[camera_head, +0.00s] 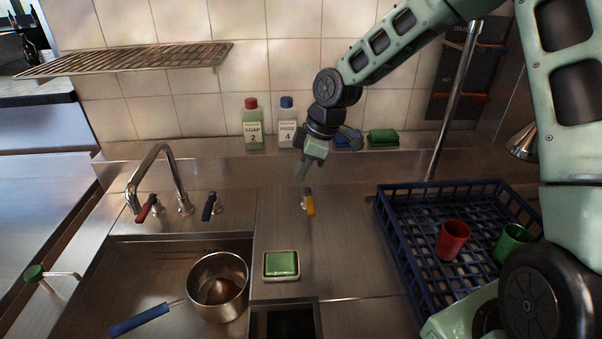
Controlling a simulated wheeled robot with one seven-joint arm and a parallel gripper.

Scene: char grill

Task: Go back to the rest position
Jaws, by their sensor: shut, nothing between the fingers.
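My gripper (303,172) is at the end of my green and black arm, which reaches in from the right. It hangs above the steel counter, in front of the back ledge, with its fingers pointing down. It is shut and holds nothing. A yellow-handled tap lever (309,204) stands just below it in the picture; I cannot tell how far apart they are.
A sink (140,270) at the left holds a blue-handled pot (219,287). A green sponge (281,264) lies on the counter. A blue crate (400,250) with red (453,240) and green cups (511,243) stands right. Soap bottles (253,128) line the ledge. A faucet (160,160) rises left.

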